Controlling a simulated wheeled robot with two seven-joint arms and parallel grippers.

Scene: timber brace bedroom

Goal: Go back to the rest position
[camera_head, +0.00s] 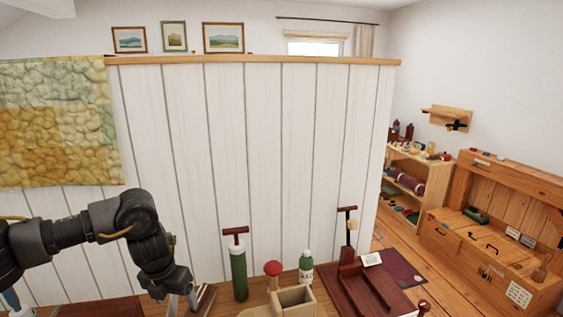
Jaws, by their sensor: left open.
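My left gripper (182,303) hangs at the lower edge of the view, pointing down over the left part of the wooden table (258,301). Its fingers are apart, and their tips are cut off by the picture's lower edge. I see nothing held between them. My left arm comes in from the left, bent at the elbow. My right gripper is not in view.
On the table stand a green cylinder with a red handle (239,271), a red-topped knob (273,272), a green bottle (306,268), an open wooden box (293,300) and a dark red tray (346,293). A white panelled partition (270,160) rises behind.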

